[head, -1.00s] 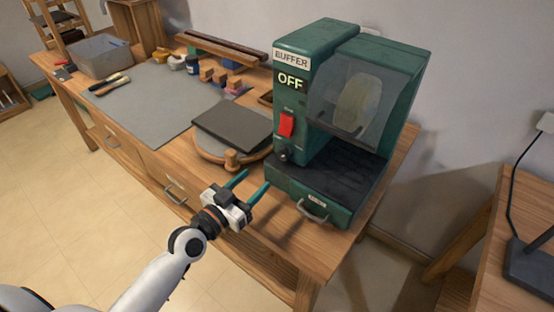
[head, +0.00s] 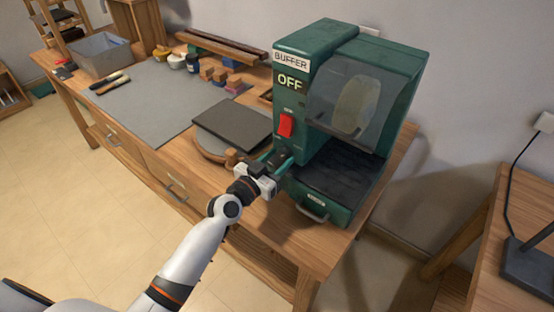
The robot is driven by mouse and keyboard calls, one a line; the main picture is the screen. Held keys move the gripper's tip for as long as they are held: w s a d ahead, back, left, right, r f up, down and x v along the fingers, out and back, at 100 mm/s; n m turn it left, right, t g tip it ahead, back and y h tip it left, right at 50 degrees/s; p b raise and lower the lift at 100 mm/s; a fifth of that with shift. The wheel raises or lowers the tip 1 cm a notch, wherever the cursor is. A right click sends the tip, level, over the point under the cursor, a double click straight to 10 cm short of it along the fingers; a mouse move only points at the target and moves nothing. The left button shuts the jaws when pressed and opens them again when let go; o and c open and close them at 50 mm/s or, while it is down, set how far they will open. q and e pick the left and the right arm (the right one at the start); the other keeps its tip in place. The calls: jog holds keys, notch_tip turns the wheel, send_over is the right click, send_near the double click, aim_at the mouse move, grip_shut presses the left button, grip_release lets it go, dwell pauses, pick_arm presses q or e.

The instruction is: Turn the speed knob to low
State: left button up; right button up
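The green buffer machine (head: 325,52) stands on the bench, with an OFF sign (head: 290,84) and a red switch (head: 286,125) on its front. The small dark speed knob low on the front, under the switch, is now mostly hidden by my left gripper (head: 278,159). The teal fingers reach up to the machine's front at the knob's place. They look a little apart, but I cannot tell whether they touch or grip the knob. The knob's setting cannot be read. My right gripper is not in view.
A round wooden stand with a dark slab (head: 232,124) is close left of my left gripper. The machine's lower drawer with a handle (head: 313,215) is just right of it. A grey mat (head: 150,100), a grey bin (head: 100,56) and small blocks lie farther left.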

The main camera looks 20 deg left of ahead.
pick_arm(q)
jog(key=c, duration=0.7)
jog(key=shift+n, duration=0.4)
jog(key=n, duration=0.3)
jog(key=shift+n, duration=0.4)
jog(key=n, duration=0.4)
jog(key=shift+p, duration=0.4)
jog(key=n, duration=0.5)
jog(key=shift+r, duration=0.1)
jog(key=n, duration=0.4)
jog(key=shift+p, duration=0.4)
jog(key=shift+n, duration=0.3)
